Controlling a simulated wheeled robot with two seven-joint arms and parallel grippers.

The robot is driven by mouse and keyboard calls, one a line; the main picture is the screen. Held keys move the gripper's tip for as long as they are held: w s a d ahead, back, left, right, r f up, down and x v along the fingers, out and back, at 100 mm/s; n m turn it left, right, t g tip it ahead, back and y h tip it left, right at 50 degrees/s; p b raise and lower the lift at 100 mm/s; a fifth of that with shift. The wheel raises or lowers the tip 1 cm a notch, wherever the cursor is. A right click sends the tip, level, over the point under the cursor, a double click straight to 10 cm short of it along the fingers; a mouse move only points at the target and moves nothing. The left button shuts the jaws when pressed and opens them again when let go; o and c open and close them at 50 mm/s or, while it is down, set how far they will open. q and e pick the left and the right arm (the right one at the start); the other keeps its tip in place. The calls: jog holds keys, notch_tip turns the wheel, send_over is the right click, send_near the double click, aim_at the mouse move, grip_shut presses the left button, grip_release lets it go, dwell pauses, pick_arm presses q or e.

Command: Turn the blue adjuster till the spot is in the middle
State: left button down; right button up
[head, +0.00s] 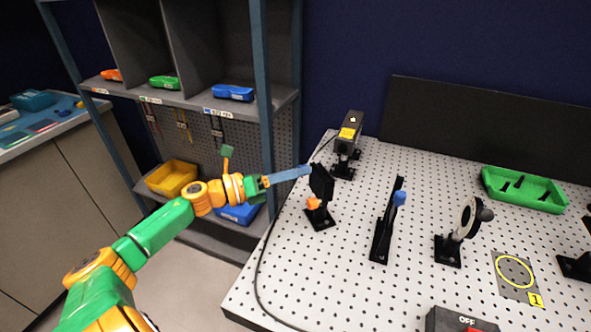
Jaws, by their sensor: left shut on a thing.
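My left gripper (305,170) reaches in from the left with long blue fingers, shut at the upper back edge of a black mirror mount (321,183). The blue adjuster between the fingertips is mostly hidden and hard to tell apart from them. An orange knob (314,203) sits lower on the same mount. A grey card with a yellow circle (515,271) lies flat on the board. I cannot make out a light spot. My right gripper is not in view.
A black laser unit with a yellow label (347,134) stands behind the mount. A green tray (523,190) is at the back right, and a box marked OFF (460,322) at the front. A cable runs along the perforated board's left side. Shelves (190,95) stand behind my left arm.

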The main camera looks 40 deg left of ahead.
pick_arm(q)
jog(key=n+p, duration=0.3)
jog(key=n, duration=0.8)
jog(key=shift+r+n+p, duration=0.1)
jog(key=shift+n+p, duration=0.25)
jog(key=shift+n, duration=0.05)
dwell(0.4)
jog(key=c, duration=0.6)
grip_release()
